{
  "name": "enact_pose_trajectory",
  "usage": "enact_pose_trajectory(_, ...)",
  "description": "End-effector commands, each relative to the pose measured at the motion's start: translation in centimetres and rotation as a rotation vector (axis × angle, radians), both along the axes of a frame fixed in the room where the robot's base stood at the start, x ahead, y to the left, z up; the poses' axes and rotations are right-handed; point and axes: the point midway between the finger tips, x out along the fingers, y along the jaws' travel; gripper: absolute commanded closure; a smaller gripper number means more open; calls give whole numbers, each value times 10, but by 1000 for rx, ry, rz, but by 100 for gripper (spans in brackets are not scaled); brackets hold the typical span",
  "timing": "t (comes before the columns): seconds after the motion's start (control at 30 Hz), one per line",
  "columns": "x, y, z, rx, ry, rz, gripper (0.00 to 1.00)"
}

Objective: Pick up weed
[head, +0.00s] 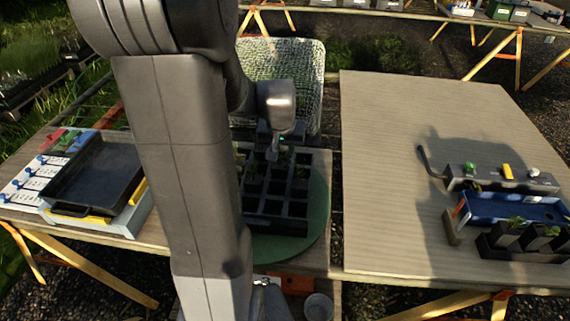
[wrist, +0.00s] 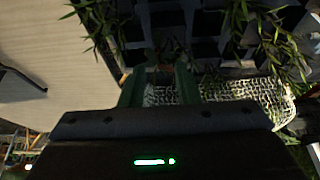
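A dark cell tray (head: 272,228) with small leafy plants (head: 254,163) in some cells stands on a round green turntable (head: 318,215). I cannot tell which plant is the weed. My gripper (head: 274,154) is low over the back part of the tray, partly hidden by my own arm. In the wrist view its two green fingers (wrist: 160,82) stand apart, with a small dark, reddish thing showing between or beyond their tips, too dim to name. No held plant is clear. Leafy plants (wrist: 95,18) show to the left and right (wrist: 262,35) of the fingers.
A mesh-covered panel (head: 300,62) stands behind the tray. On the left are a black shallow tray (head: 95,175) and a white label board (head: 35,180). On the right table, a blue tray (head: 510,207) and potted seedlings (head: 508,235) sit at the right; its left part is clear.

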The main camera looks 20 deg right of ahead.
Motion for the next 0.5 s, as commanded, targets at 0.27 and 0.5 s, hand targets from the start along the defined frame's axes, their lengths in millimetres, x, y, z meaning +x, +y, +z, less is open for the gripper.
enact_pose_trajectory(0.27,12,-9,-21,2,3,0,71)
enact_pose_trajectory(0.5,20,-14,-42,1,2,0,71)
